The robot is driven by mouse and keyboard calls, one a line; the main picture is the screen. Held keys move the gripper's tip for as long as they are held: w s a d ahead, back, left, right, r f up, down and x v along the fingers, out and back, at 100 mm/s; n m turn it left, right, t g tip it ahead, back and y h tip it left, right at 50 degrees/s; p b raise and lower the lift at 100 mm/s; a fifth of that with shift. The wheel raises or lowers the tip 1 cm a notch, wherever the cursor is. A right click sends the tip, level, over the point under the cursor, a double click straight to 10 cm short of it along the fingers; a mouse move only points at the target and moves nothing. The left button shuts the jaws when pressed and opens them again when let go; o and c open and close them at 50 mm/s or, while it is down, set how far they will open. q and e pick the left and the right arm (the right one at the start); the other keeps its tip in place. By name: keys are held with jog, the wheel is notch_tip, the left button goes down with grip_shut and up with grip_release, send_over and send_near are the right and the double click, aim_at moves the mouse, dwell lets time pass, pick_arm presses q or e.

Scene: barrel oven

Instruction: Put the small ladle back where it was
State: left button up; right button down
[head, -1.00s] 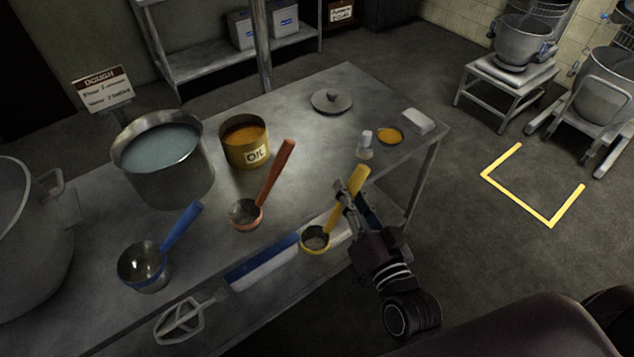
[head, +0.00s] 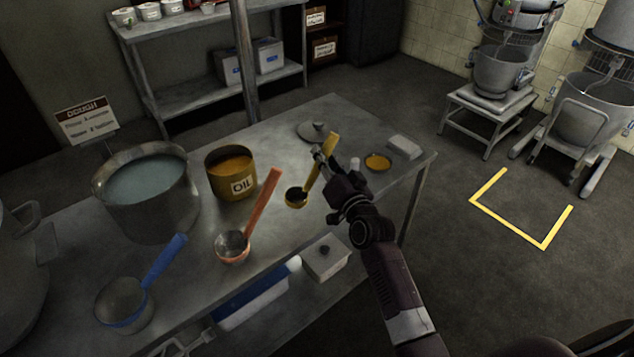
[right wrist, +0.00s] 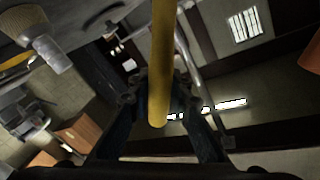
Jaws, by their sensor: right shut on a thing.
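The small ladle (head: 296,197) has a yellow handle and a small dark-looking bowl. It is tilted over the metal table (head: 330,110), handle up and to the right, bowl low to the left. I cannot tell whether the bowl touches the table. My right gripper (head: 322,163) is shut on its yellow handle. In the right wrist view the yellow handle (right wrist: 161,65) runs between the two fingers (right wrist: 160,105). An orange-handled ladle (head: 233,245) and a larger blue-handled ladle (head: 125,304) stand to the left on the table. My left gripper is not in view.
An oil pot (head: 231,173) and a large pot of water (head: 146,190) stand on the table. A lid (head: 312,131), a small orange dish (head: 377,162) and a white block (head: 404,147) are near its far right end. A lidded box (head: 325,258) sits by the front edge.

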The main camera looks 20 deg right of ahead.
jog(key=shift+f, duration=2.55)
jog(key=shift+f+b, duration=0.1)
jog(key=shift+b, duration=0.2)
jog(key=c, duration=1.8)
grip_release()
jog(key=shift+o, duration=0.2)
jog(key=shift+s, duration=0.1)
jog(key=s, duration=1.1)
jog(key=shift+s+d+b, duration=0.2)
jog(key=shift+s+b, duration=0.1)
jog(key=shift+s, duration=0.1)
